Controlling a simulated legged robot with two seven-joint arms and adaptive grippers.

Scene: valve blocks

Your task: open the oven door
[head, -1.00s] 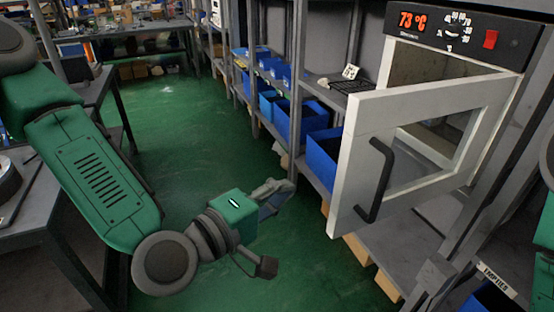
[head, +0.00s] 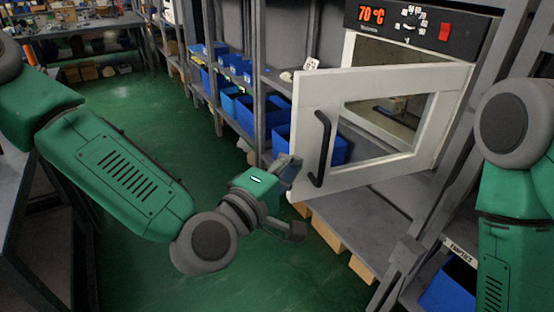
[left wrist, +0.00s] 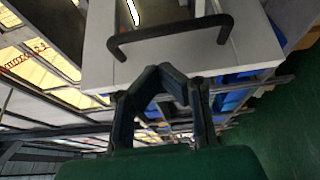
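The oven (head: 408,28) has a black panel with a red 70 °C display. Its white-framed window door (head: 308,105) stands part open, the left edge swung out from the oven and the cavity visible above it. The black bar handle (head: 321,148) is on the door's left side; it also shows in the left wrist view (left wrist: 170,34). My left gripper (head: 290,168) is by the door's lower left corner, just left of and below the handle. In the left wrist view its fingertips (left wrist: 166,72) are together, empty, short of the handle. My right gripper is out of view.
Blue bins (head: 280,120) fill the shelf left of and behind the door. A grey shelf (head: 372,215) lies below the oven. A grey rack post (head: 400,262) stands at lower right. Green floor (head: 150,135) is clear on the left.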

